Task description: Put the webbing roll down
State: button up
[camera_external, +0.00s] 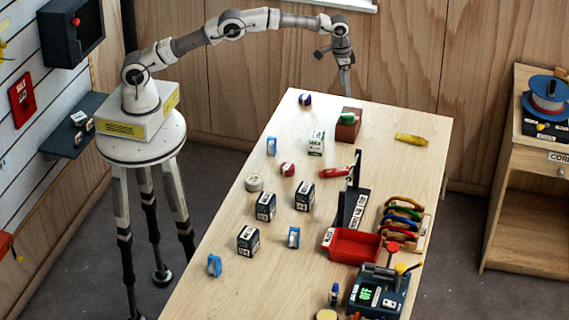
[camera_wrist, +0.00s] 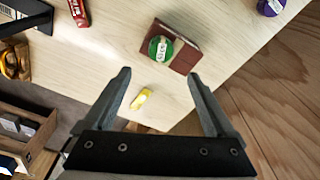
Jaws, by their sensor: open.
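A green roll with a pale label (camera_wrist: 160,48), which looks like the webbing roll, rests on a brown block (camera_wrist: 184,58). In the external view the green roll (camera_external: 346,118) sits on top of the brown block (camera_external: 348,131) at the table's far end. My gripper (camera_wrist: 160,75) is open, with nothing between its fingers. In the external view my gripper (camera_external: 346,82) hangs above and beyond the table's far edge, apart from the roll and block.
A yellow object (camera_external: 411,139) lies right of the block, and a purple roll (camera_external: 305,100) left of it. A green-and-white box (camera_external: 316,142) and a red tool (camera_external: 336,172) are nearer. Several boxes, a red tray (camera_external: 350,246) and coloured loops crowd the near table. The far-right tabletop is mostly clear.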

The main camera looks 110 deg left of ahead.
jog(key=s+d+r+m+t, duration=0.1)
jog(key=s+d+r, duration=0.6)
jog(key=r, duration=0.3)
jog(key=s+d+r+m+t, duration=0.1)
jog(key=s+d+r, duration=0.65)
jog(key=r, duration=0.25)
jog(key=s+d+r+m+t, duration=0.15)
jog(key=s+d, duration=0.35)
jog(key=s, duration=0.7)
jog(key=s+d+f+m, duration=0.1)
jog(key=s+d+f, duration=0.1)
jog(key=s, duration=0.6)
jog(key=s+d+f, duration=0.2)
jog(key=s+f, duration=0.3)
jog(key=s, duration=0.3)
jog(key=shift+s+d+m+t+h, duration=0.2)
jog(key=shift+m+t+h, duration=0.15)
jog(key=shift+t, duration=0.1)
